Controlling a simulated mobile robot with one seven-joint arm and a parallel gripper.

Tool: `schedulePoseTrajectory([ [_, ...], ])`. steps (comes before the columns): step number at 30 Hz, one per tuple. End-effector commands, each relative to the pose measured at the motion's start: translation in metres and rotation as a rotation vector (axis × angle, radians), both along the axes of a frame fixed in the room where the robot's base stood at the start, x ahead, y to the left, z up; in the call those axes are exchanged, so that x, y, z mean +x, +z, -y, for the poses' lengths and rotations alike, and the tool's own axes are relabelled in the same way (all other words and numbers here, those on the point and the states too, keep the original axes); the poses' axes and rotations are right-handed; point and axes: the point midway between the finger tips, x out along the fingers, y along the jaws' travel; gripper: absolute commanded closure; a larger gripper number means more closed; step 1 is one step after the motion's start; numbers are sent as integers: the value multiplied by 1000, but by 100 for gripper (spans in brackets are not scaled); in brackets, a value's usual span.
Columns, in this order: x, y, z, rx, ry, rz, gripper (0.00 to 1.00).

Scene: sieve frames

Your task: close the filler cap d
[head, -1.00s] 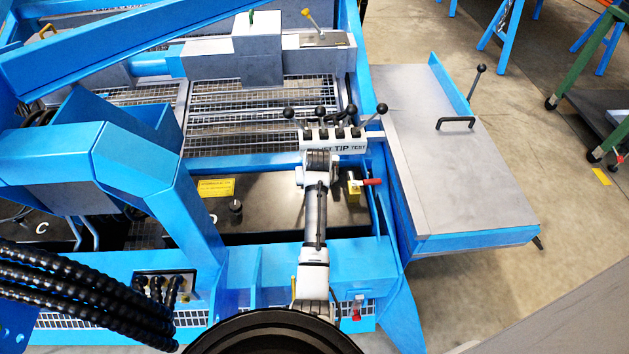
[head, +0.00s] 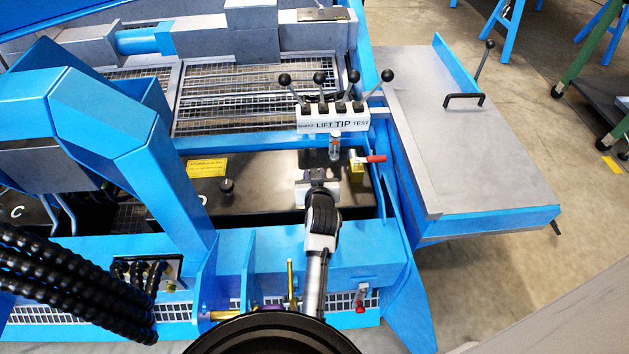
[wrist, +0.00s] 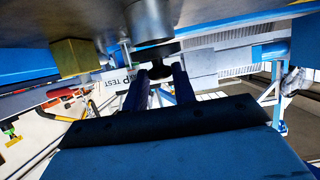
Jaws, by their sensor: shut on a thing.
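My gripper (head: 318,174) is over the right part of the black tank (head: 260,190), just below the lever bank in the head view. In the wrist view its two fingers (wrist: 160,80) are shut on a small dark piece (wrist: 160,72), which appears to be filler cap d. A grey cylinder with a dark rim (wrist: 150,22) lies right at that piece; I cannot tell whether the piece is seated on it. A separate black knob (head: 227,187) stands on the tank further left.
The lever bank (head: 333,124) with several black-knobbed levers is close behind my gripper, with a small clear cylinder (head: 335,146) below it. A brass valve with a red handle (head: 372,159) is close on the right. The blue frame (head: 190,160) rises on the left.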

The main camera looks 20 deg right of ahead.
Motion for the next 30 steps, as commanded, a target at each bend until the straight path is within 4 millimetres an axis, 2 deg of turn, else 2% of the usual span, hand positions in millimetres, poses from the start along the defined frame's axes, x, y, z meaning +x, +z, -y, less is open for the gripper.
schedulePoseTrajectory([
  [2, -2, -8, 0, -11, -1, 35, 96],
  [12, -4, -7, -1, -32, 0, 114, 96],
  [25, -4, -6, -1, -35, -1, 120, 96],
  [26, -4, -6, -1, -35, -1, 120, 72],
  [30, -4, -6, -1, -34, 0, 119, 54],
])
